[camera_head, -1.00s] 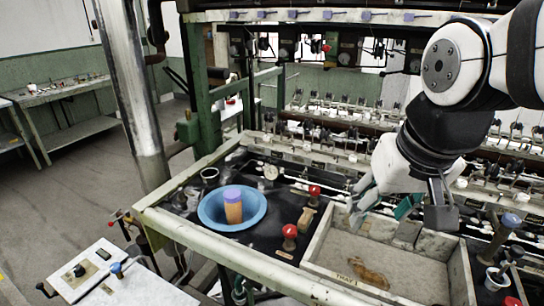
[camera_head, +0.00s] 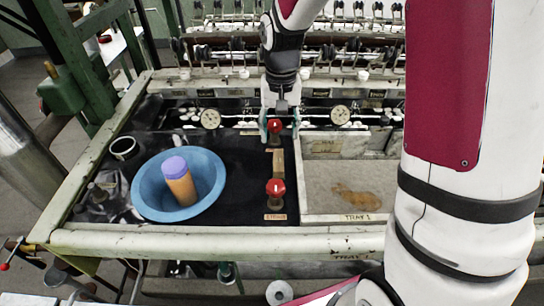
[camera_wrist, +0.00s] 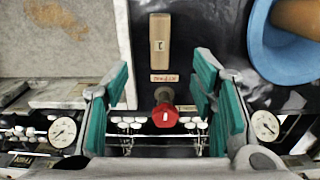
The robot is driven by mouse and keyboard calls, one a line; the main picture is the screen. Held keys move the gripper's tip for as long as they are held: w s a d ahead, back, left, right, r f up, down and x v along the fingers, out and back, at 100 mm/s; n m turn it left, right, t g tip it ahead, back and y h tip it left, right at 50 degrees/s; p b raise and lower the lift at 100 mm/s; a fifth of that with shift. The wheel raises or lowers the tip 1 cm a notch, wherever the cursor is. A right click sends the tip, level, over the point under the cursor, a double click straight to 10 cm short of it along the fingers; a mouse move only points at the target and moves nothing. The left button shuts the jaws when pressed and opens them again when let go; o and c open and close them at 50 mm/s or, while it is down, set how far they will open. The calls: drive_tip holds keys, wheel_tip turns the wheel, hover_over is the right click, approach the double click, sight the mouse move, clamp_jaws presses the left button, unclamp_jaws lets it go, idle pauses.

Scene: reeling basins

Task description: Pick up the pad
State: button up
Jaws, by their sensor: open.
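I cannot tell for certain which thing is the pad. A tan wooden block (camera_head: 278,162), a pad-like piece, lies on the black bench top between two red knobs; it also shows in the wrist view (camera_wrist: 158,40). The far red knob (camera_head: 275,127) shows between my fingers in the wrist view (camera_wrist: 166,116). My gripper (camera_head: 279,132) is open and empty, with its green-padded fingers (camera_wrist: 164,100) on either side of that knob. The near red knob (camera_head: 275,187) stands nearer the front rail.
A blue basin (camera_head: 143,187) holding an orange and purple cylinder (camera_head: 180,184) stands at left. A tray (camera_head: 318,205) with a brown stain lies at right. Two gauges (camera_head: 210,118) and reeling gear stand behind. My arm hides the right side.

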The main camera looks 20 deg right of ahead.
sight(279, 160)
wheel_tip(279, 160, down, 8)
drive_tip(key=shift+r, duration=0.1)
drive_tip(key=f, duration=0.5)
drive_tip(key=shift+w+d, duration=0.1)
drive_tip(key=shift+w, duration=0.1)
clamp_jaws()
